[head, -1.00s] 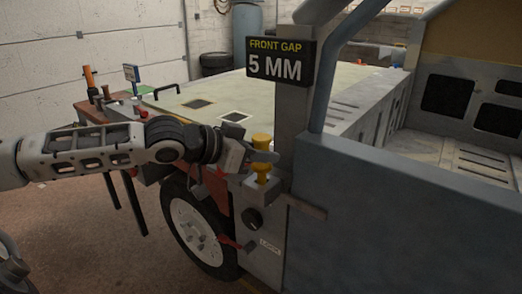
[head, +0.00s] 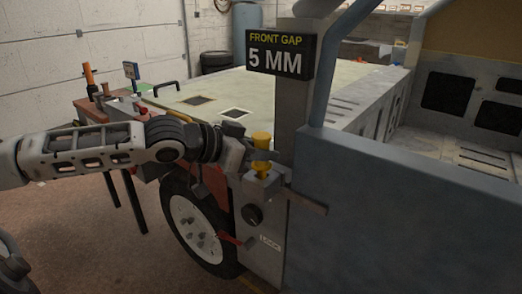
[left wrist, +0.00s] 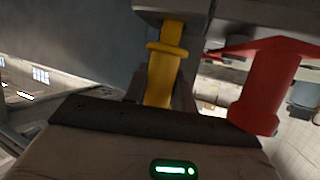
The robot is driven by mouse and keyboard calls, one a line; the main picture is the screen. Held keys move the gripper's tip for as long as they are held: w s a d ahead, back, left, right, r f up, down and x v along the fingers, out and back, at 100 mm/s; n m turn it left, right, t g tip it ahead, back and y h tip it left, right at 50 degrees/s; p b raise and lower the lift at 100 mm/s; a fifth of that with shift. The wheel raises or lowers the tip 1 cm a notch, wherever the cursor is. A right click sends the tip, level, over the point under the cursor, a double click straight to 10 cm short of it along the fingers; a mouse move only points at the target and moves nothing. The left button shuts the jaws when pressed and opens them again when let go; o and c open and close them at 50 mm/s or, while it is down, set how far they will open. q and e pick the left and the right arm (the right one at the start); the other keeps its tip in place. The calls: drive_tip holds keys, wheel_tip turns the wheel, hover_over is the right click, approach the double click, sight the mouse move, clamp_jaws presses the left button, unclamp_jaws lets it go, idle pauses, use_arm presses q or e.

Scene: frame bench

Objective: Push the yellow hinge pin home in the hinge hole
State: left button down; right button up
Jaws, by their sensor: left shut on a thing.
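The yellow hinge pin (head: 261,140) stands upright at the hinge block (head: 260,187) by the front corner post. My left gripper (head: 262,155) is shut around the pin's middle, with yellow showing above and below the fingers. In the left wrist view the pin (left wrist: 164,72) shows with a collar across it, partly behind the gripper's dark edge. The hinge hole is hidden, and I cannot tell how deep the pin sits. My right gripper is not in view.
A sign (head: 279,54) reading "FRONT GAP 5 MM" is on the post. Below the hinge are a black knob (head: 252,214) and a red lever (head: 230,239). A blue-grey panel (head: 410,215) stands close on the right. A red part (left wrist: 268,90) is beside the pin in the wrist view.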

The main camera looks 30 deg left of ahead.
sight(261, 135)
use_arm(q)
drive_tip(key=shift+s+f, duration=0.15)
drive_tip(key=shift+f, duration=0.3)
drive_tip(key=shift+r+p, duration=2.65)
drive_tip(key=shift+p, duration=0.05)
drive_tip(key=shift+r+p, duration=0.45)
drive_tip(key=shift+p, duration=0.05)
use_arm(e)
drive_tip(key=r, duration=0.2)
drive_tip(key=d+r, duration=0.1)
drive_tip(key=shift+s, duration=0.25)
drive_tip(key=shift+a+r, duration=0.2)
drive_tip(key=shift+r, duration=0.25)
